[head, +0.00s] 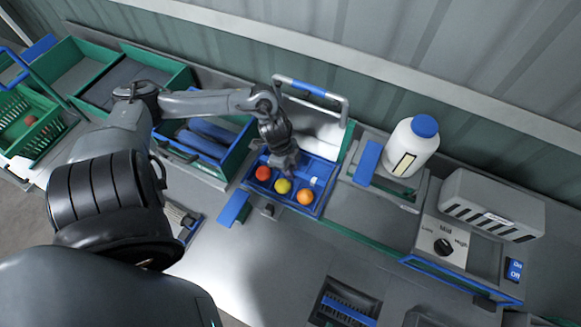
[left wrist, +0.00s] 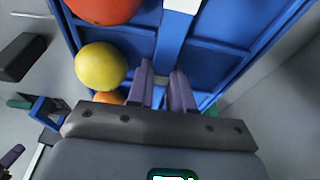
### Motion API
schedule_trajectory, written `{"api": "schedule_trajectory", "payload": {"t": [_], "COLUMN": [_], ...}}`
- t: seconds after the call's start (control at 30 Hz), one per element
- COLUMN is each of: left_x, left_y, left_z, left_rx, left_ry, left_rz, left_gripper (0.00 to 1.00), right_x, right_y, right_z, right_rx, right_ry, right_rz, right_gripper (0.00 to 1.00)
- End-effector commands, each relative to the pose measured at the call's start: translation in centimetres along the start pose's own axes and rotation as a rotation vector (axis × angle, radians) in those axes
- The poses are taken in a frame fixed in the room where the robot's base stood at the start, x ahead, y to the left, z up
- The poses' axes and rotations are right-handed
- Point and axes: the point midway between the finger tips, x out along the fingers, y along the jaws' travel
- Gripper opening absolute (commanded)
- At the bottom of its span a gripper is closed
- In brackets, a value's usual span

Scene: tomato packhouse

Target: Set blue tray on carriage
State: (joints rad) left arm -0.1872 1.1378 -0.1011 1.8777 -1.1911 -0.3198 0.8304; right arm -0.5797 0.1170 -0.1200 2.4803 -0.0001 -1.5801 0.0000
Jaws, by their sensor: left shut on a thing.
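The blue tray (head: 324,172) is divided into compartments. A red tomato (head: 263,173), a yellow tomato (head: 282,186) and an orange tomato (head: 305,197) lie along its front row. My left gripper (head: 288,158) is over the tray's back half, its fingers pointing down. In the left wrist view the fingers (left wrist: 166,88) are close together on the tray's middle divider (left wrist: 172,42), with the back compartments empty. A looped grey handle (head: 311,91) with a blue grip stands behind the tray; I cannot tell whether it belongs to the carriage. My right gripper is out of view.
A white bottle (head: 409,150) with a blue cap stands right of the tray. A grey knob panel (head: 446,246) and a vented box (head: 491,207) are farther right. Green bins (head: 64,68) and a green-and-blue crate (head: 239,143) stand left. A corrugated wall closes the back.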

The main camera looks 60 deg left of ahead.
Motion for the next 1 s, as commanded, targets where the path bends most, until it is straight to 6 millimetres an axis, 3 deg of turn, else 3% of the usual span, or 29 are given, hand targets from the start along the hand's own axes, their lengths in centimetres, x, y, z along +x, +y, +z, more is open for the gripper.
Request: {"api": "schedule_trajectory", "payload": {"t": [0.17,0.2,0.4,0.6,0.7,1.0], "left_x": [0.28,0.29,0.27,0.31,0.31,0.29], "left_y": [-0.02,-0.03,-0.02,0.01,0.01,0.00], "left_z": [0.05,0.05,0.06,0.10,0.10,0.09], "left_rx": [0.000,0.000,0.000,0.000,0.000,0.000], "left_ry": [0.001,0.001,0.001,0.000,0.000,0.000], "left_rz": [0.000,-0.001,-0.001,0.000,0.000,0.000], "left_gripper": [0.00,0.22,0.50,0.49,0.33,0.33], "right_x": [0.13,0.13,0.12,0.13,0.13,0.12], "right_y": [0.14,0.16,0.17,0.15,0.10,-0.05], "right_z": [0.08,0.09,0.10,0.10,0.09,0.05], "right_rx": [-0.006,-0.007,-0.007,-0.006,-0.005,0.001], "right_ry": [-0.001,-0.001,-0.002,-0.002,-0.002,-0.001], "right_rz": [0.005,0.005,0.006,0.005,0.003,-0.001], "right_gripper": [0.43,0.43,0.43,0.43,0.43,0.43]}}
